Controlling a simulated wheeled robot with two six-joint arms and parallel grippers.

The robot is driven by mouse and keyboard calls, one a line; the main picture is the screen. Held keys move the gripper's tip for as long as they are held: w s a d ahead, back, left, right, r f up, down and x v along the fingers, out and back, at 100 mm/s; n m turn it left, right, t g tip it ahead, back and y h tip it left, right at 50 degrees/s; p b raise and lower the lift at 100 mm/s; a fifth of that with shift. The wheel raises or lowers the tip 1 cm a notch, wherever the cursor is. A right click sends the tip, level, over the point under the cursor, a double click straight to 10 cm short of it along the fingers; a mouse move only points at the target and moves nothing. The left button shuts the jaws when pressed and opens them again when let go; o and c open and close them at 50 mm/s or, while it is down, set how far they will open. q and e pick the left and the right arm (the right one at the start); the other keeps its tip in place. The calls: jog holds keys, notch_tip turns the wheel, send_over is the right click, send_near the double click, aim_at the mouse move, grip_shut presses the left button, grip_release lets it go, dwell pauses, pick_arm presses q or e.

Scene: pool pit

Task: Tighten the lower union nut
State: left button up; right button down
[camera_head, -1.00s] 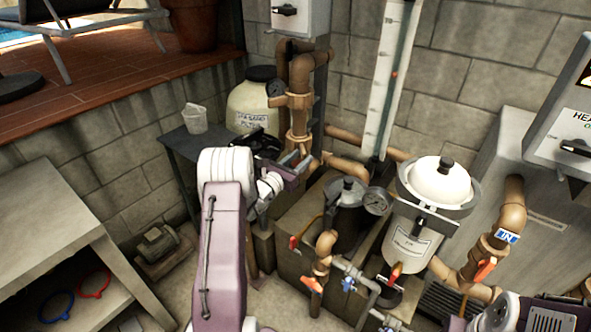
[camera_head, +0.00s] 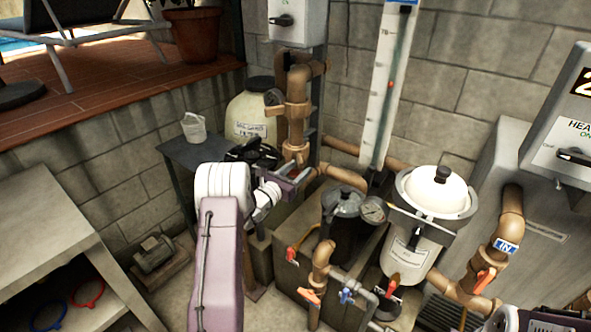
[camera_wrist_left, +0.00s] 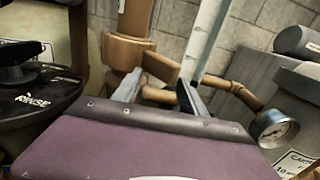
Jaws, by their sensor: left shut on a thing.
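A brown vertical pipe with union fittings stands in front of the sand filter tank in the head view. The upper union nut (camera_head: 296,109) is a wide collar. The lower union nut (camera_head: 295,154) is lower on the same pipe, partly hidden by my gripper. My left gripper (camera_head: 299,176) reaches the pipe there from the front left. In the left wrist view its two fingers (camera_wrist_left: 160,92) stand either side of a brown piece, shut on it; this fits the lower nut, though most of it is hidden.
A dark multiport valve (camera_wrist_left: 35,95) is close to the left of the gripper. A pump (camera_head: 343,205) with a gauge (camera_head: 373,210), a white-lidded feeder (camera_head: 436,190) and pipes with orange-handled valves crowd the right. A shelf (camera_head: 50,215) stands at left.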

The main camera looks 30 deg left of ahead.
pick_arm(q)
jog(key=shift+w+d+r, duration=0.1)
jog(key=shift+w+d, duration=0.05)
jog(key=shift+d, duration=0.2)
jog(key=s+a, duration=0.2)
jog(key=s, duration=0.7)
jog(key=shift+b, duration=0.3)
jog(key=shift+s, duration=0.1)
